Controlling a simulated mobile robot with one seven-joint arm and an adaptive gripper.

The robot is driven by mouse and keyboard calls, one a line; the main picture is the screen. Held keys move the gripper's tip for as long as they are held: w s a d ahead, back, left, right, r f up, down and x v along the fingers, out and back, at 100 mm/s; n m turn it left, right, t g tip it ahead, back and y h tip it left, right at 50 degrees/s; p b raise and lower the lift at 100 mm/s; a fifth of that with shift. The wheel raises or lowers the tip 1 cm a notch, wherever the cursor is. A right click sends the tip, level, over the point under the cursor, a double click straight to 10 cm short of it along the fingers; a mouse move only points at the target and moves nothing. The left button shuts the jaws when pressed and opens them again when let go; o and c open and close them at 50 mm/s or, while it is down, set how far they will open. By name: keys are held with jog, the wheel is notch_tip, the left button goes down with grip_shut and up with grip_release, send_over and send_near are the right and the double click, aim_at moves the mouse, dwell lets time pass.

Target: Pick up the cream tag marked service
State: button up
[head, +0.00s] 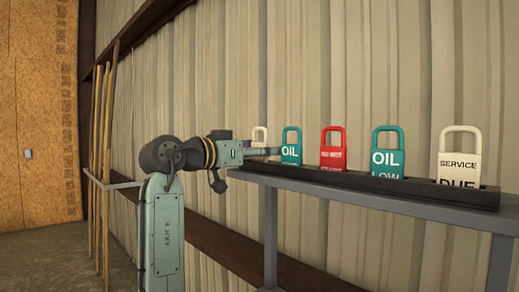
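The cream tag (459,165) stands upright at the right end of a dark slotted rack. It reads "SERVICE" above "DUE", and the rack's front lip covers its lower edge. It has a loop handle on top. My gripper (274,151) is at the rack's left end, far from this tag, beside a teal tag (291,150) marked "OIL". I cannot tell whether it touches that tag or whether its fingers are apart.
The rack (345,178) sits on a grey metal stand (400,206). A red tag (333,149), a second teal tag (387,152) and a pale tag (260,134) partly behind my gripper also stand there. Wooden poles (104,150) lean at left. Ribbed wall behind.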

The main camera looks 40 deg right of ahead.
jog(key=shift+c, duration=0.4)
jog(key=c, duration=1)
jog(key=shift+r, duration=0.1)
jog(key=shift+c, duration=0.2)
